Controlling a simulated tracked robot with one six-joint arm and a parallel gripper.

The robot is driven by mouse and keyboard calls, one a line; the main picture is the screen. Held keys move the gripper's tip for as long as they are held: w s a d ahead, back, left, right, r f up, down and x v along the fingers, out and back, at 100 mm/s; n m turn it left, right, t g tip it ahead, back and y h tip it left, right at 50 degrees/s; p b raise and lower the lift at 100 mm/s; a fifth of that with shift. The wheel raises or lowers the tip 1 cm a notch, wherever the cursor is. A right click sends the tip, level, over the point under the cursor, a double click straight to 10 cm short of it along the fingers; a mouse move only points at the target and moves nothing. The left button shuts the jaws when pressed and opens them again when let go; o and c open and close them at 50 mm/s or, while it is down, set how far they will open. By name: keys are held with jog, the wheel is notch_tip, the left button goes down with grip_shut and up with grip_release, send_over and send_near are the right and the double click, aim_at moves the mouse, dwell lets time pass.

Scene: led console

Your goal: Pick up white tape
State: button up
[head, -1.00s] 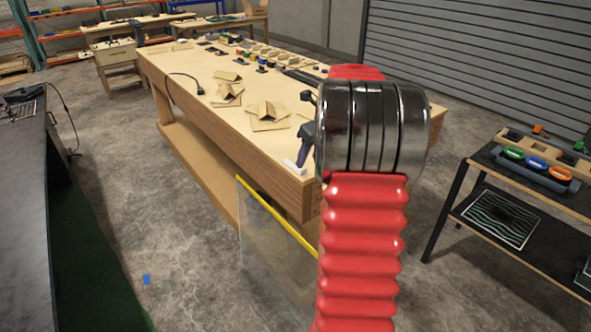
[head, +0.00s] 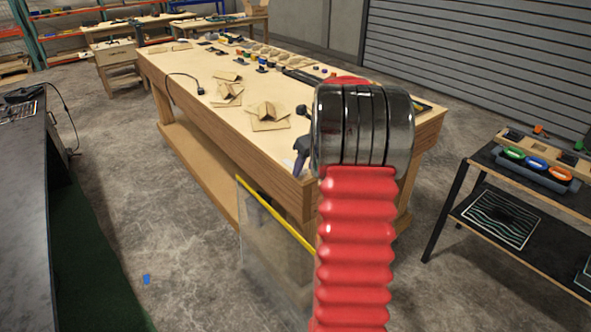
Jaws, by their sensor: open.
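I cannot make out the white tape in the head view. A small pale patch (head: 289,164) shows at the near edge of the wooden workbench (head: 225,115), too small to identify. My red ribbed arm with its dark metallic rings rises in front of the bench's near right end and covers part of its top. My gripper is hidden behind it. A dark, purplish shape and a small dark knob show just left of the rings; I cannot tell what they are.
Folded cardboard pieces (head: 268,117) lie on the bench, with several small items farther back. A yellow-edged clear panel (head: 272,245) stands against the bench's near side. A black shelf (head: 505,205) with coloured tapes (head: 535,162) is at right. Concrete floor is open at left.

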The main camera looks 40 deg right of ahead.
jog(key=shift+c, duration=0.5)
grip_shut()
notch_tip(320, 180, up, 10)
dwell(0.6)
jog(key=shift+r, duration=0.1)
dwell(0.4)
jog(key=shift+r, duration=1.95)
